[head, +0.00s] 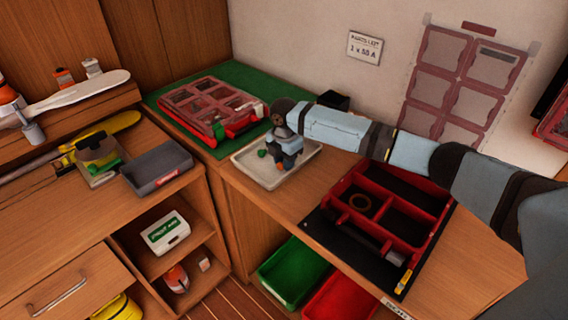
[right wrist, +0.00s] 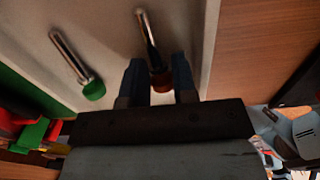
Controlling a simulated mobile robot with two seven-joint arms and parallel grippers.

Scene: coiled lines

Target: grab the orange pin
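The orange pin (right wrist: 160,80) has a dark metal shaft and an orange-red head. The shaft points away beyond the fingertips. In the head view my right gripper (head: 287,161) is low over a pale tray (head: 248,168) and mostly hides the pin. A green pin (right wrist: 94,89) lies on the tray to the left, apart from the gripper; its green head also shows in the head view (head: 262,153). My left gripper is out of view.
A red-framed case (head: 212,108) stands on a green mat behind the tray. A red divided organizer (head: 380,208) lies on the worktop to the right. A grey bin (head: 157,169) is on the left bench. Green (head: 292,274) and red bins (head: 340,297) sit below the worktop.

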